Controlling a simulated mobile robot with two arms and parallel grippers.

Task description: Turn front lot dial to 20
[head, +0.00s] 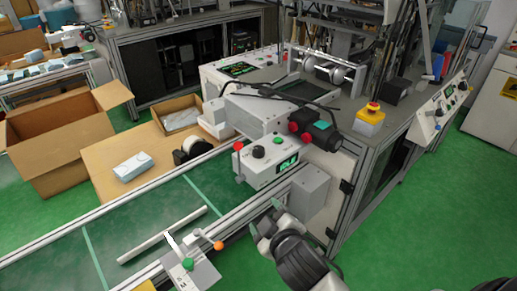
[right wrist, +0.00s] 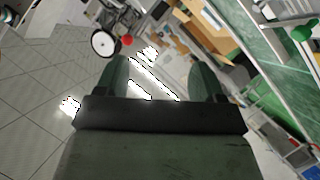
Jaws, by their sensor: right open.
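A white control box (head: 262,172) with a black dial (head: 258,152), a green button (head: 278,141) and a lit green display (head: 287,163) stands at the belt's far edge. The dial's setting and the display's digits are too small to read. My right gripper (head: 264,217) is in front of and below this box, apart from it. It is open and empty; its two dark green fingers also show spread in the right wrist view (right wrist: 158,80). The dial cannot be made out in the right wrist view. My left gripper is not in view.
A red-knobbed lever (head: 238,147) rises at the box's left. A grey box (head: 310,190) is close to its right. Red knobs (head: 300,120) and a yellow emergency-stop box (head: 370,118) are behind.

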